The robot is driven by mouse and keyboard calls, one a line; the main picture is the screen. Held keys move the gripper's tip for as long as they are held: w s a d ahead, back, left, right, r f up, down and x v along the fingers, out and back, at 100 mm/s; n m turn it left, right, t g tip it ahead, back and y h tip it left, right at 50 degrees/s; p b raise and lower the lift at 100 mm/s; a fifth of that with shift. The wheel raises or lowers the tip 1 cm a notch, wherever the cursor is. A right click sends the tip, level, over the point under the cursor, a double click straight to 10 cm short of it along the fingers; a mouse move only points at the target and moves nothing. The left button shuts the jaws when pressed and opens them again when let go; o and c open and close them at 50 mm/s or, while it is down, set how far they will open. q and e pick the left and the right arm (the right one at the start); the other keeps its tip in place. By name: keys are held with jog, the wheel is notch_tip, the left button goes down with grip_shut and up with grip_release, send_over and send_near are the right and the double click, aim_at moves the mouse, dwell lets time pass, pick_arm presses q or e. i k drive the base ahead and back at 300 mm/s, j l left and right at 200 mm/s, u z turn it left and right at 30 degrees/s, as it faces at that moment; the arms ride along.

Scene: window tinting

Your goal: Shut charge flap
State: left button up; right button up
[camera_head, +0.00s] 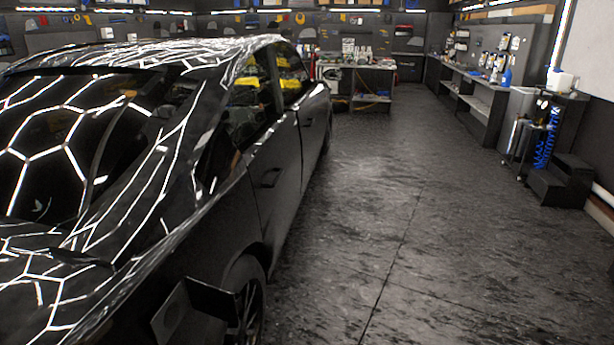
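The black car (285,160) fills the left side of the view, with white light lines reflected on its glossy body and glass. Low on its near side, above and beside the wheel (250,305), is a dark square recess (171,312). The charge flap (213,299) appears to be the dark panel that sticks out to the right of this recess, standing open. Dark shading makes its exact edges and hinge hard to tell. Neither of my grippers is in view.
The dark floor (440,240) right of the car is clear. At the right stand a dark step stool (562,183) and a small cart (527,140). A workbench (360,80) stands at the back, and shelves (475,95) line the right wall.

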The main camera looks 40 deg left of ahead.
aim_at(224, 305)
jog(key=i+u, duration=0.4)
jog(key=i+l+u, duration=0.1)
jog(key=i+u, duration=0.3)
jog(key=i+l+u, duration=0.25)
jog(key=i+u, duration=0.3)
jog(key=u, duration=0.3)
jog(key=i+l+u, duration=0.15)
jog(key=u, duration=0.3)
jog(key=i+l+u, duration=0.15)
jog(key=u, duration=0.3)
jog(key=i+l+u, duration=0.1)
jog(key=u, duration=0.35)
jog(key=l+u, duration=0.3)
jog(key=u, duration=0.15)
jog(key=i+l+u, duration=0.15)
jog(key=l+u, duration=0.15)
jog(key=u, duration=0.15)
jog(key=i+l+u, duration=0.1)
jog(key=l+u, duration=0.2)
jog(key=u, duration=0.2)
